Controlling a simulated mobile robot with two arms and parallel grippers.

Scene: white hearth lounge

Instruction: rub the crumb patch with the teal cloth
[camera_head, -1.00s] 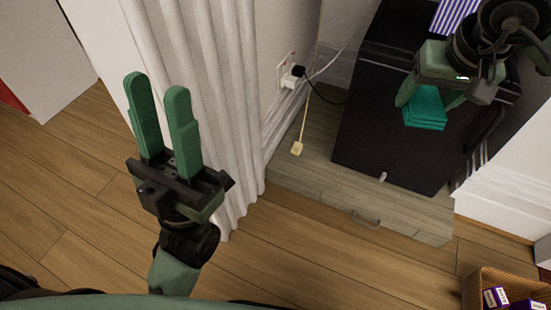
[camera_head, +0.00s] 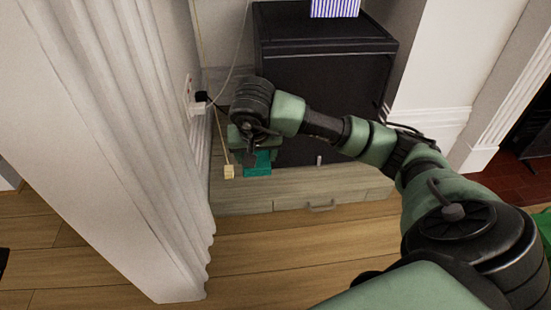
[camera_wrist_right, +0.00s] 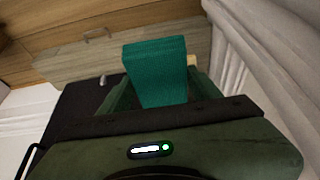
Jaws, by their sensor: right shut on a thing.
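The teal cloth (camera_head: 257,165) hangs from my right gripper (camera_head: 256,152), in front of the left side of the black cabinet. In the right wrist view the cloth (camera_wrist_right: 156,70) stands out as a folded pad between the two green fingers, which are shut on it. The cloth is above the pale wooden surface; I cannot tell whether it touches anything. I see no crumb patch in either view; my arm and the cloth cover part of the area. My left gripper is out of view.
A black cabinet (camera_head: 335,85) stands behind, with a striped object (camera_head: 335,8) on top. A pale wooden drawer unit (camera_head: 285,192) with a handle (camera_head: 321,208) is in front. A cord with a cream end (camera_head: 229,172) hangs close left of the cloth. A white fluted column (camera_head: 110,120) stands left.

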